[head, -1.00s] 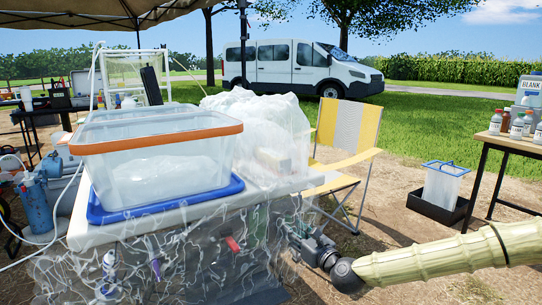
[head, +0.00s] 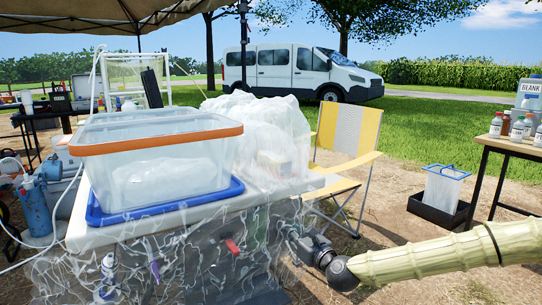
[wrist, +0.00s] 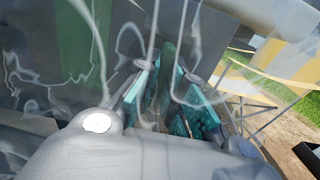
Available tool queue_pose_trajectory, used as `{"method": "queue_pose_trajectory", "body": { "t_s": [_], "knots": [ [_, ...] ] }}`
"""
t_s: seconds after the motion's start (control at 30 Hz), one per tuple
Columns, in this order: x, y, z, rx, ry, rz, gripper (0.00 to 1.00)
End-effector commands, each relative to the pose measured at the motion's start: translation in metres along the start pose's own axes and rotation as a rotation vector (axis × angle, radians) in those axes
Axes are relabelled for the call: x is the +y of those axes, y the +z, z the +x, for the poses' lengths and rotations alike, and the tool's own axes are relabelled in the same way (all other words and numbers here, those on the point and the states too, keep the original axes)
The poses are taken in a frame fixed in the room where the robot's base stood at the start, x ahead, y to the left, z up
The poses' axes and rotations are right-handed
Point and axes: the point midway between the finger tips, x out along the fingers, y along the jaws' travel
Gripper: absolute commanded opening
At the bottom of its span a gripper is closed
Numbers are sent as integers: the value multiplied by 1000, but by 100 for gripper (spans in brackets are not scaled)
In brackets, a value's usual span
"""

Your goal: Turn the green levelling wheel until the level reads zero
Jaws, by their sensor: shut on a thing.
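My gripper (wrist: 168,100) is at the right end of the plastic-draped table, at the lower right of the head view (head: 300,243). Its fingers are blurred there behind clear sheeting. In the wrist view its two teal finger pads stand on either side of a narrow dark green part (wrist: 169,52), which looks like the green levelling wheel. The gripper is shut on it. Most of the wheel is hidden by the fingers and the sheeting. I cannot make out the level or its reading in either view.
Clear sheeting (head: 185,262) hangs over the table front and around my gripper. A clear tub (head: 155,165) in a blue tray (head: 165,208) stands on top. A red handle (head: 232,247) shows behind the sheeting. A yellow folding chair (head: 350,140) stands close behind my arm.

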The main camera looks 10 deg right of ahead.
Motion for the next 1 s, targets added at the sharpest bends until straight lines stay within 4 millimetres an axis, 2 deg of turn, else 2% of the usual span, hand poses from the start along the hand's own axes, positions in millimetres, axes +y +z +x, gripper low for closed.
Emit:
{"method": "queue_pose_trajectory", "body": {
  "t_s": [0.2,1.0],
  "knots": [
    [-1,-6,0,-1,-1,109,0],
    [-2,-5,0,-2,-3,652,0]
  ]
}}
